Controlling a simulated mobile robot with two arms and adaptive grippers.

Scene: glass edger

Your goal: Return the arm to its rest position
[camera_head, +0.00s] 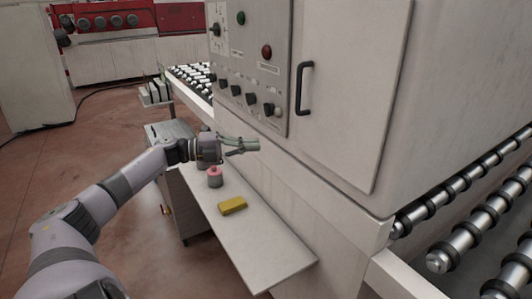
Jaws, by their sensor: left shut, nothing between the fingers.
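My left arm (125,185) reaches in from the lower left toward the glass edger (345,150). My left gripper (250,146) is shut and empty. It is in front of the machine's lower front, below the control panel (247,75) and above the shelf (262,249). Whether its fingertips touch the machine cannot be told. My right gripper is not in view.
On the shelf are a small pink-topped grey object (215,177) and a yellow block (232,205). A cabinet door with a black handle (304,88) is to the right. Roller conveyors (455,240) run at the right. Open floor (125,255) lies left of the shelf.

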